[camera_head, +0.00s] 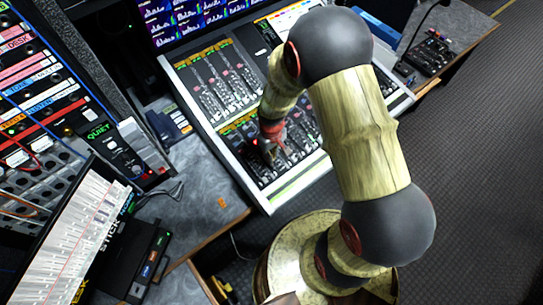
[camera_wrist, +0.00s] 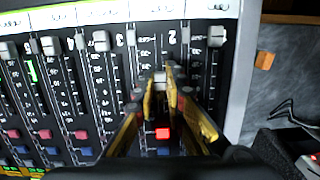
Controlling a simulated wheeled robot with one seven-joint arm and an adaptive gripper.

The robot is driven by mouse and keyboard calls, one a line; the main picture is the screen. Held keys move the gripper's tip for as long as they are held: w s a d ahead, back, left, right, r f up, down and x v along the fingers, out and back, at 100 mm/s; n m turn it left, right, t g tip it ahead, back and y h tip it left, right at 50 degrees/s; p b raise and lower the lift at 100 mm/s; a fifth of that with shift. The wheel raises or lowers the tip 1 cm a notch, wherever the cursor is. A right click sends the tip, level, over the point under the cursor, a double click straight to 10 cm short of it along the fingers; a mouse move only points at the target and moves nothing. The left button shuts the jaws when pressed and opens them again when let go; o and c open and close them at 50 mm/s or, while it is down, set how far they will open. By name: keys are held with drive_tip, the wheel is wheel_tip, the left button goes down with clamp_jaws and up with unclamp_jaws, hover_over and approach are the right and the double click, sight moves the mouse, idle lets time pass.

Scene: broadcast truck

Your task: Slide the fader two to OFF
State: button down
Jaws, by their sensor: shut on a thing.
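The fader panel of the mixing console (camera_head: 285,185) lies under my arm. In the wrist view, fader two (camera_wrist: 160,77) is a pale grey cap in the slot beside the upside-down "2" label. It sits lower in that picture than the neighbouring fader caps, partway along its slot. My gripper (camera_wrist: 167,80) is shut on this cap, with one yellow finger on each side of it. In the head view my gripper (camera_head: 270,140) is down at the console's lower fader bank, and the fader cap is hidden there.
Neighbouring fader caps stand close on both sides, one at the right (camera_wrist: 216,36) and one by the "3" label (camera_wrist: 101,41). A lit red button (camera_wrist: 162,132) shows between my fingers. A rack of patched equipment (camera_head: 45,100) and a white-paged binder (camera_head: 75,235) stand left of the console.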

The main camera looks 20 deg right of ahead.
sight(281, 173)
drive_tip(key=s, duration=0.2)
drive_tip(key=s+d, duration=0.1)
drive_tip(key=s+f, duration=0.1)
drive_tip(key=s, duration=0.1)
drive_tip(key=shift+s+d+p, duration=0.25)
drive_tip(key=shift+s+p, duration=0.1)
drive_tip(key=c, duration=2)
unclamp_jaws()
drive_tip(key=shift+s+r, duration=0.1)
drive_tip(key=shift+c, duration=0.2)
drive_tip(key=shift+o, duration=1)
